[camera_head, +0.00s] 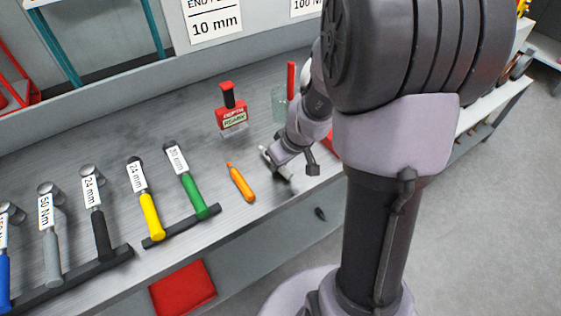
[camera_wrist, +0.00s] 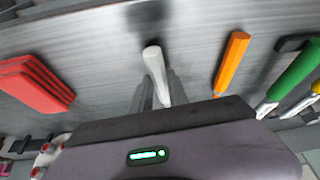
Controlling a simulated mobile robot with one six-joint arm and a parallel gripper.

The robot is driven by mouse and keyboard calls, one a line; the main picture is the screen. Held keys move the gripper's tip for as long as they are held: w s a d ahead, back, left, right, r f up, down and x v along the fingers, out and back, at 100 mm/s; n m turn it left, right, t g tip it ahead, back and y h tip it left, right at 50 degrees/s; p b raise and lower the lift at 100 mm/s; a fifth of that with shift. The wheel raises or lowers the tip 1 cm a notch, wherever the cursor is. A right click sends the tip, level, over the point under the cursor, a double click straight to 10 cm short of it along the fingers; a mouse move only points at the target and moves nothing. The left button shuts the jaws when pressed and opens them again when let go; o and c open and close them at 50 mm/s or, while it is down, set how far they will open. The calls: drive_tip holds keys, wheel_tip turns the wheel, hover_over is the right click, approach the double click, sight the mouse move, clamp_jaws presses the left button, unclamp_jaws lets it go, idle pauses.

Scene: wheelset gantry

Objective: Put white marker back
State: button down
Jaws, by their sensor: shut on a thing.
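The white marker (camera_wrist: 154,66) is between the two fingers of my gripper (camera_wrist: 156,95) in the wrist view, its rounded end pointing away from my palm. In the head view my gripper (camera_head: 277,168) is low over the front part of the workbench, shut on the marker, which is mostly hidden there. I cannot tell whether the marker touches the bench. A clear cup (camera_head: 279,103) stands farther back on the bench, partly behind my arm. A red marker (camera_head: 291,78) stands upright in or beside it; I cannot tell which.
An orange marker (camera_head: 241,183) lies left of my gripper; it also shows in the wrist view (camera_wrist: 232,62). A red-and-black stamp-like object (camera_head: 231,110) stands behind. Several torque wrenches with coloured handles, including a green one (camera_head: 192,193), lie left. A red block (camera_wrist: 35,82) lies on the other side.

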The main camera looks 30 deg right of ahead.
drive_tip(key=shift+f+b, duration=0.5)
drive_tip(key=shift+b, duration=0.2)
idle(0.3)
drive_tip(key=c, duration=1.2)
unclamp_jaws()
drive_tip(key=p+v, duration=0.8)
drive_tip(key=v, duration=1)
drive_tip(key=s+a+r+m+b, duration=0.1)
drive_tip(key=s+a+m, duration=0.1)
drive_tip(key=a, duration=0.3)
drive_tip(key=s+a+r+m+y+b, duration=0.1)
drive_tip(key=s+a+r+m, duration=0.1)
drive_tip(key=s+a, duration=0.3)
drive_tip(key=s+a+r+m+t+b, duration=0.1)
drive_tip(key=s+a+r+m+b, duration=0.1)
drive_tip(key=a, duration=0.5)
drive_tip(key=shift+s+a+r, duration=0.15)
drive_tip(key=shift+s, duration=0.55)
